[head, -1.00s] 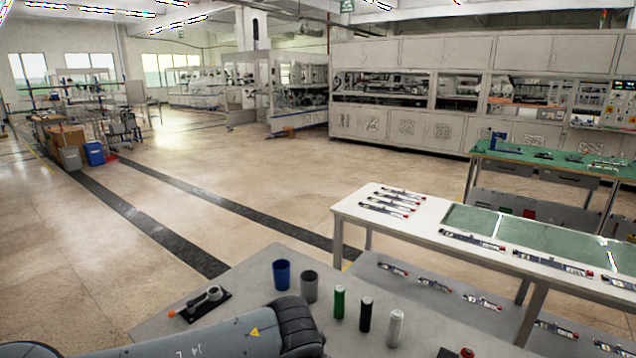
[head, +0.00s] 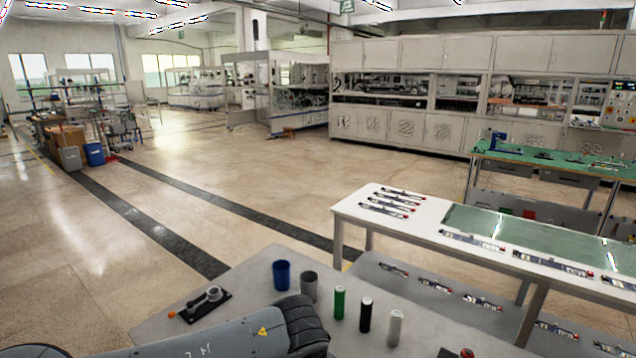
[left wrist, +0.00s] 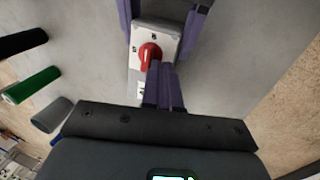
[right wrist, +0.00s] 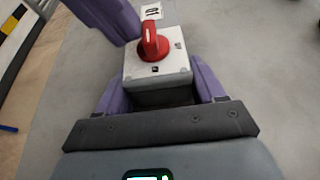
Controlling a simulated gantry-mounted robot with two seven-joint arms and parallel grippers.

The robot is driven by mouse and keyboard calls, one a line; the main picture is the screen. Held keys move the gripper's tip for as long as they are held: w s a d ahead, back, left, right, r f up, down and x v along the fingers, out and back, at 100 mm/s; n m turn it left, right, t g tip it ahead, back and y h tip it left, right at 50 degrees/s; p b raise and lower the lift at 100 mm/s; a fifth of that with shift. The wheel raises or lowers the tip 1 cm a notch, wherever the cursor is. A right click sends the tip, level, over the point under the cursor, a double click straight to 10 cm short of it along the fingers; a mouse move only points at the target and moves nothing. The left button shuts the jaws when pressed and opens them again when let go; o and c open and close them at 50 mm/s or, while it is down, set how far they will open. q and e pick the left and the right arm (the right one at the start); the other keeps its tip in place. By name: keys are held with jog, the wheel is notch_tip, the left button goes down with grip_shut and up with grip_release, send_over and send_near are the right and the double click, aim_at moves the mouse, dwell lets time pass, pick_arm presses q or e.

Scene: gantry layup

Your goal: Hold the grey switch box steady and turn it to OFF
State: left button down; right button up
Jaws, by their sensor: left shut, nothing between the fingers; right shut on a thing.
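The grey switch box (right wrist: 158,88) stands on the grey table with a red rotary knob (right wrist: 151,44) on its top face. My right gripper (right wrist: 158,85) is shut on the box, one purple finger against each side. The knob's handle lies roughly up and down in the right wrist view; the small labels around it are unreadable. The box also shows in the left wrist view (left wrist: 143,34). There my left gripper (left wrist: 163,68) is shut and empty, its fingertips right beside the red knob; I cannot tell if they touch it. Neither gripper shows in the head view.
On the table are a blue cup (head: 282,275), a grey cup (head: 310,286), and green (head: 339,303), black (head: 366,315) and white (head: 395,328) cylinders. A black-based lever device (head: 206,301) sits at the left. A white workbench (head: 385,217) stands beyond.

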pick_arm(q)
jog(key=shift+s+d, duration=0.45)
jog(key=shift+d, duration=0.15)
dwell(0.9)
jog(key=shift+s, duration=0.15)
jog(key=shift+s+a, duration=0.1)
jog(key=shift+s, duration=0.1)
jog(key=w+v, duration=0.1)
jog(key=v, duration=0.5)
jog(key=shift+d, duration=0.4)
jog(key=shift+r, duration=0.15)
pick_arm(e)
jog(key=o, duration=1.3)
